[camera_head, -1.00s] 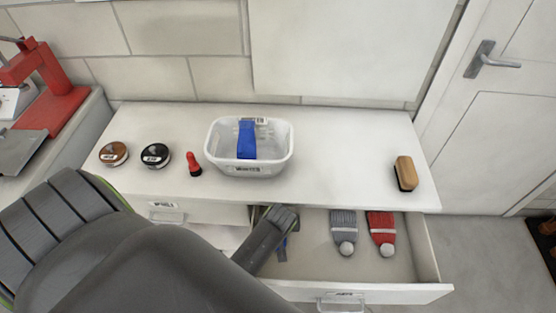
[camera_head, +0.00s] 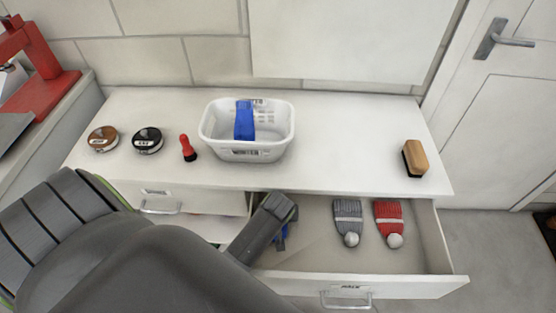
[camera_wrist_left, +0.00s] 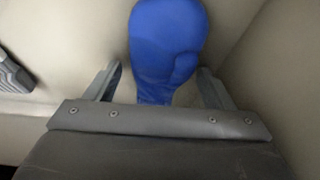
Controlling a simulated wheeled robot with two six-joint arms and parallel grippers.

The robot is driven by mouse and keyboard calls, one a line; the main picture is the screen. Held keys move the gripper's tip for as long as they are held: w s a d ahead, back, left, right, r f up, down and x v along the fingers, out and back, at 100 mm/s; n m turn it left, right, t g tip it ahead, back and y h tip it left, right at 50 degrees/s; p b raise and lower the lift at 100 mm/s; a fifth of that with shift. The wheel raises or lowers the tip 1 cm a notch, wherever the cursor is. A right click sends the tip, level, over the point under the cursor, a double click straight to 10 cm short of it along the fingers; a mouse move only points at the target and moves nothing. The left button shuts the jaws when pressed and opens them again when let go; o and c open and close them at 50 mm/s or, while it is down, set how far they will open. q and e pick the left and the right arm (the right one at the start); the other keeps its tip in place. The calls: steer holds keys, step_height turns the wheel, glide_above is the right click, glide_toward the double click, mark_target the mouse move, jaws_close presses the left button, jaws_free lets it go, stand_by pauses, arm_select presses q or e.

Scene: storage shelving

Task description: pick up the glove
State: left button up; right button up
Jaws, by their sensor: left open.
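A blue glove (camera_wrist_left: 167,50) lies in the open drawer (camera_head: 415,262). In the wrist view my left gripper (camera_wrist_left: 160,88) is open, with one finger on each side of the glove's narrow lower end. I see gaps between the fingers and the glove. In the head view my left gripper (camera_head: 280,208) reaches into the drawer's left part and hides most of this glove (camera_head: 281,238). Another blue item, glove-like, (camera_head: 244,121) lies in the white basket (camera_head: 247,152) on the cabinet top. My right gripper does not show.
A grey hat (camera_head: 347,217) and a red hat (camera_head: 388,218) lie right of my gripper in the drawer. The cabinet top (camera_head: 340,150) holds two round tins, a red-and-black bottle-like item (camera_head: 187,147) and a brush (camera_head: 414,158). Its middle right is clear.

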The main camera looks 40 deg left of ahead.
arm_select(q)
steer(key=c, duration=1.1)
steer(key=shift+r, duration=0.15)
